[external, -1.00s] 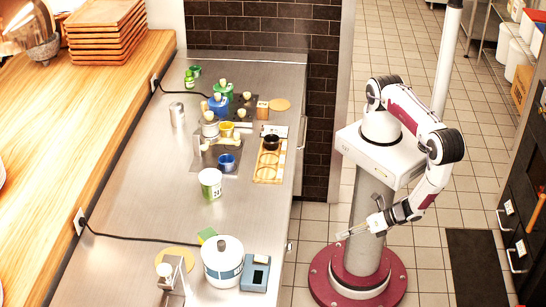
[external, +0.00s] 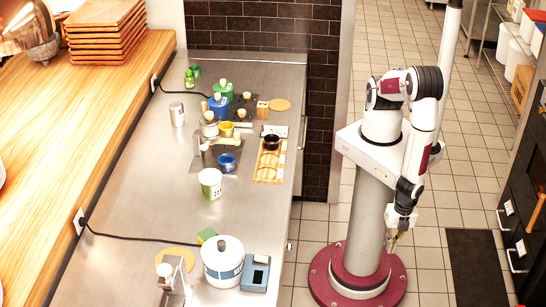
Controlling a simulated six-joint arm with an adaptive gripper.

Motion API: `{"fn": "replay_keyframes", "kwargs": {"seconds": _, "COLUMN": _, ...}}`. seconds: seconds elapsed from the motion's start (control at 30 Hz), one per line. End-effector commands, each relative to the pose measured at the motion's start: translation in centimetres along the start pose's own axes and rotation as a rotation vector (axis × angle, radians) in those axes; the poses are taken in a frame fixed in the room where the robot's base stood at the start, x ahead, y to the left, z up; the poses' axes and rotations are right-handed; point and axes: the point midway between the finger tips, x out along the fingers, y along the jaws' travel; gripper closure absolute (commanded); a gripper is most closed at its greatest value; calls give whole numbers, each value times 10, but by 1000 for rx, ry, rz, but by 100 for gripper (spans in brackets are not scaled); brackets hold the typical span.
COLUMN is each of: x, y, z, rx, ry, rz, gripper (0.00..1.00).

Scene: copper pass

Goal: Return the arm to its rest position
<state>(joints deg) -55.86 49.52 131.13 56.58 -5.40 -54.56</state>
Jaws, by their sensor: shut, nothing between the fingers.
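My gripper (external: 394,238) hangs beside my column, to the right of the counter and over the tiled floor. It points down and its fingers look closed with nothing between them. The fingertips are small in this view. My arm is folded, with the elbow raised to the upper right and the forearm running down. The gripper is well apart from the counter and everything on it.
The steel counter (external: 145,205) holds a large white pot (external: 222,265), a green-and-white tub (external: 210,184), a wooden rack (external: 267,172), a blue cup (external: 227,162) and a blue-grey scale (external: 255,275). A dark mat (external: 478,265) lies right of my base. The floor around me is clear.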

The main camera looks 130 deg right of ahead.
Motion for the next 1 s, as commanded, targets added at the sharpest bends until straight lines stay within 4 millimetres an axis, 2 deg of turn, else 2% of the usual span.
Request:
{"fn": "replay_keyframes", "kwargs": {"seconds": 0.13, "x": -31, "y": -3, "z": -8, "rx": 77, "ry": 11, "rz": -83, "gripper": 100}}
{"fn": "replay_keyframes", "kwargs": {"seconds": 0.43, "x": -92, "y": 0, "z": -10, "rx": 202, "ry": 3, "rz": -206, "gripper": 100}}
{"fn": "replay_keyframes", "kwargs": {"seconds": 0.77, "x": -156, "y": 20, "z": 3, "rx": 314, "ry": -17, "rz": -274, "gripper": 100}}
{"fn": "replay_keyframes", "kwargs": {"seconds": 1.0, "x": -199, "y": 41, "z": 22, "rx": 385, "ry": -29, "rz": -286, "gripper": 100}}
